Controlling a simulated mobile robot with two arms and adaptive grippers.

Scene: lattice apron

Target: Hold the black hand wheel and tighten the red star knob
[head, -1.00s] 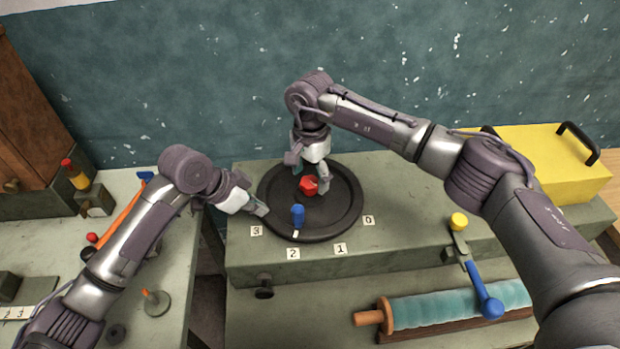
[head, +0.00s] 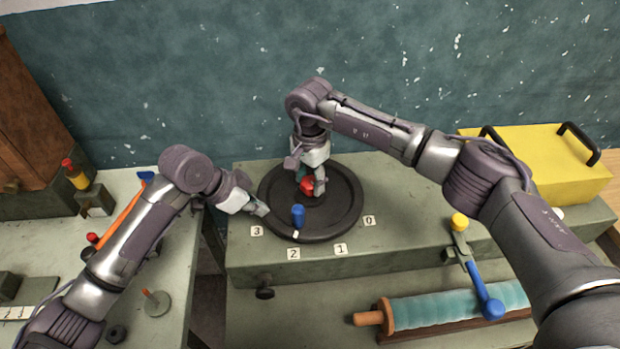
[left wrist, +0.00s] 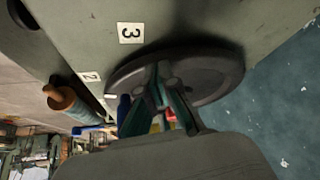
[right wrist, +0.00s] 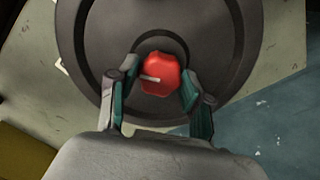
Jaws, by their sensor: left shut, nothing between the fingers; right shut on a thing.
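The black hand wheel (head: 343,216) lies flat on the grey-green bench, with an upright blue handle (head: 298,214) near its front rim. The red star knob (head: 307,187) is at the wheel's centre. My right gripper (head: 310,182) comes from above and is shut on the knob; the right wrist view shows the red knob (right wrist: 160,76) between its two fingers, with a pale mark on it. My left gripper (head: 263,210) is shut and empty at the wheel's left rim. In the left wrist view its fingers overlap the wheel (left wrist: 215,72); I cannot tell whether they touch it.
Labels 3 (head: 256,231), 2, 1 and 0 curve along the wheel's front. A yellow box (head: 535,160) stands at the back right. A yellow-and-blue lever (head: 470,260) and a teal roller (head: 440,308) are at the front right. A side table with small fixtures is at left.

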